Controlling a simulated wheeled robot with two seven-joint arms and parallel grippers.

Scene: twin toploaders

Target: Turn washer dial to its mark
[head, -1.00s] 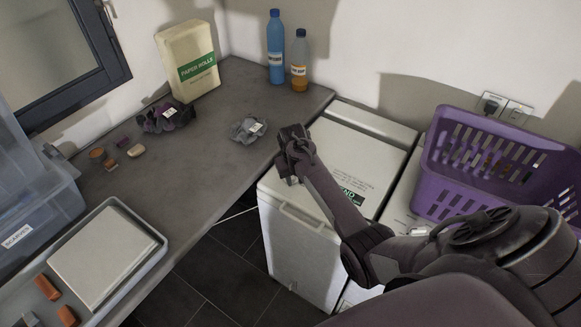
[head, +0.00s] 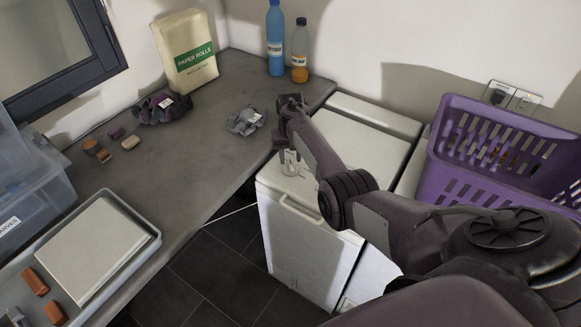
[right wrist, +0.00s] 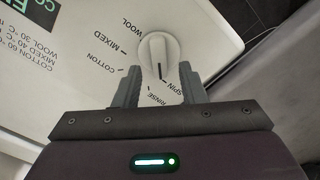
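The washer (head: 305,235) is a white top-loader beside the counter's right end. Its dial is a white round knob, clear in the right wrist view (right wrist: 158,52), with a dark line pointing down towards the SPIN and RINSE labels. Printed labels WOOL, MIXED and COTTON lie to its left. My left gripper is not in view.
A purple basket (head: 470,185) stands at the right, behind my arm. Dark floor shows between counter and washer.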

